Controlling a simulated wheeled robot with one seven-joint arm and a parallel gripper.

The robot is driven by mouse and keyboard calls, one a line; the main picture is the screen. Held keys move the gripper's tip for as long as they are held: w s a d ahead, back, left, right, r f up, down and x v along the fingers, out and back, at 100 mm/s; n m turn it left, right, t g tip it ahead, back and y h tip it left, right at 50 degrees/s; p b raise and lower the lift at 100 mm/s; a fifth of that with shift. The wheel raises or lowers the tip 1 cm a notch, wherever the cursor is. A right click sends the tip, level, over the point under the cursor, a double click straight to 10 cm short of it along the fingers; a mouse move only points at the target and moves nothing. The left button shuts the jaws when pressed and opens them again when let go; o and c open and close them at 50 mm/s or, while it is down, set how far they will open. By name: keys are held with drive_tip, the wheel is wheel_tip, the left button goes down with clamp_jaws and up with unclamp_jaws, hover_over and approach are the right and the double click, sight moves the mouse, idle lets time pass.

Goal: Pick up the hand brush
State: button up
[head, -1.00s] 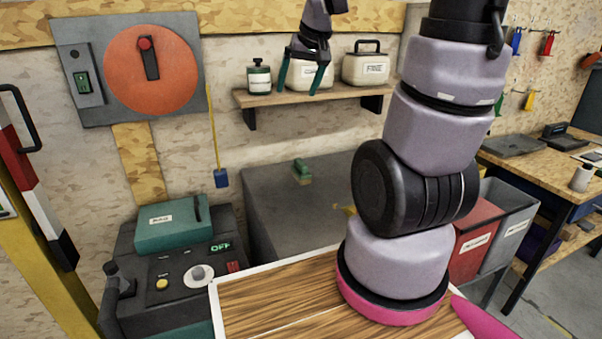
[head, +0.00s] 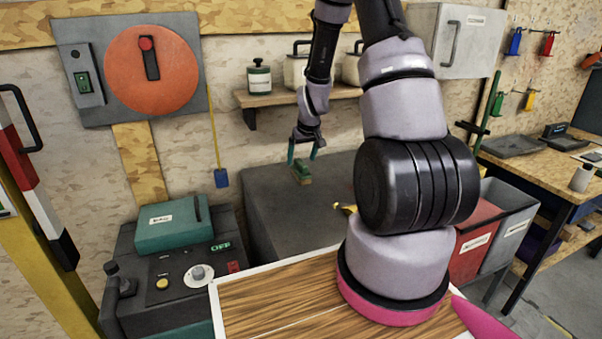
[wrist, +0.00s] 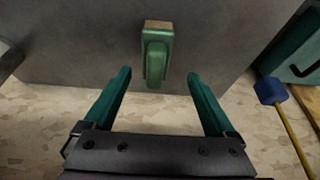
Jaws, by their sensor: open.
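The hand brush (head: 302,173) is a small green block with a tan wooden-looking part. It lies on top of the grey cabinet near the wall. In the wrist view the hand brush (wrist: 157,58) is in line with the gap between my fingers, mostly beyond the tips. My gripper (head: 303,152) has teal fingers, points down and is just above the brush in the head view. In the wrist view my gripper (wrist: 158,74) is open and empty, with a finger on each side of the line to the brush. I cannot tell whether the fingertips touch it.
The grey cabinet top (head: 270,200) is mostly clear around the brush. A wall shelf (head: 275,97) with containers is behind and above. A yellow object (head: 345,208) is partly hidden behind my arm.

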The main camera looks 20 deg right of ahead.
sight(302, 163)
drive_tip(key=x, duration=0.6)
drive_tip(key=shift+w+d+f, duration=0.2)
drive_tip(key=shift+d+f, duration=0.1)
drive_tip(key=shift+d, duration=0.05)
clamp_jaws()
